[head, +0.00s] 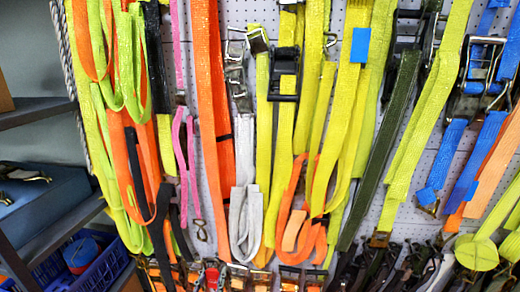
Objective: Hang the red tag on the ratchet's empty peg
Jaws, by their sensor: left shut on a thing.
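A small red piece, which looks like the red tag (212,277), shows at the bottom edge of the head view, left of centre. My left gripper (211,268) seems to be there, small and hard to make out among the dark hardware, shut on it. Several ratchets hang on the pegboard: a black one (285,74) on yellow strap near the centre, a metal one (238,78) left of it, and a large one (480,78) on blue strap at the right. I cannot make out an empty peg. My right gripper is not in view.
Orange straps (208,110), yellow straps (350,110) and a looped white strap (245,220) hang densely across the white pegboard (190,80). More buckles crowd the bottom. Grey shelves (35,110) with a blue crate (95,265) stand at the left.

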